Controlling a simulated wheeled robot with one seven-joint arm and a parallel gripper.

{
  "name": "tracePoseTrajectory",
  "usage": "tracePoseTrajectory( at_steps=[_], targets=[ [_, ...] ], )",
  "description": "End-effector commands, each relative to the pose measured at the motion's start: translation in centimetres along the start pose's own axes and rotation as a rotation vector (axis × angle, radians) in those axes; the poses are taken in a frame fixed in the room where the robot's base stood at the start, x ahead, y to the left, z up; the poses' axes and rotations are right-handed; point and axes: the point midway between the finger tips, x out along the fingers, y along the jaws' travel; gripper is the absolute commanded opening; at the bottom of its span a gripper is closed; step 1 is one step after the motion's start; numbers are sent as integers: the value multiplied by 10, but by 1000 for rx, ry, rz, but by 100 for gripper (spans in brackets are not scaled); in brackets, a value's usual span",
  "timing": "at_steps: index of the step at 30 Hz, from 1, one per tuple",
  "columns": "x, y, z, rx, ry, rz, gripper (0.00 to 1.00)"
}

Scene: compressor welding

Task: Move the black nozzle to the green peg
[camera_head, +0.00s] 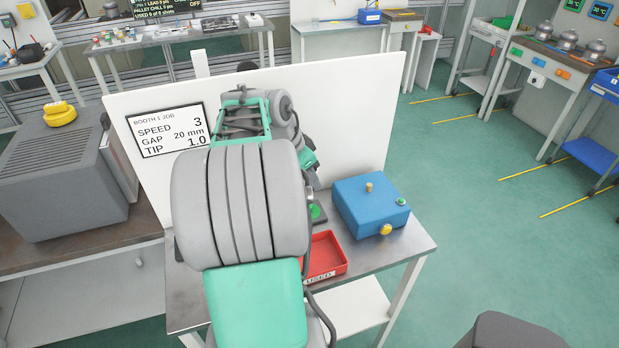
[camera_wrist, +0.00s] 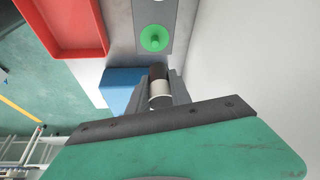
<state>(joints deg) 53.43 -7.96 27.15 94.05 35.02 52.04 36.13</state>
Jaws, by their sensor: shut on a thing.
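The black nozzle (camera_wrist: 158,71) shows in the wrist view as a short dark cylinder with a pale band below it. My gripper (camera_wrist: 160,88) is shut on it, with a grey finger on each side. The green peg (camera_wrist: 154,38) stands up from a round green base on a grey plate, just above the nozzle in the wrist view. The nozzle is apart from the peg in that picture; the height between them cannot be told. In the head view the green peg (camera_head: 315,211) shows beside my arm, and my arm hides the nozzle.
A red tray (camera_head: 342,267) labelled USED lies at the table's front. A blue box (camera_head: 358,212) with a brass knob and a yellow button stands right of the peg. A white panel (camera_head: 345,110) rises behind, carrying a sign (camera_head: 168,130) reading speed 3, gap 20 mm, tip 1.0.

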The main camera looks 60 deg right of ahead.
Motion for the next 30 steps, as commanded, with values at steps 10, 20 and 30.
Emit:
tracePoseTrajectory(
  at_steps=[10,20,30],
  targets=[
    [36,0,17,-2,0,0,0],
    [56,0,25,-3,0,-1,0],
    [57,0,26,-3,0,-1,0]
  ],
)
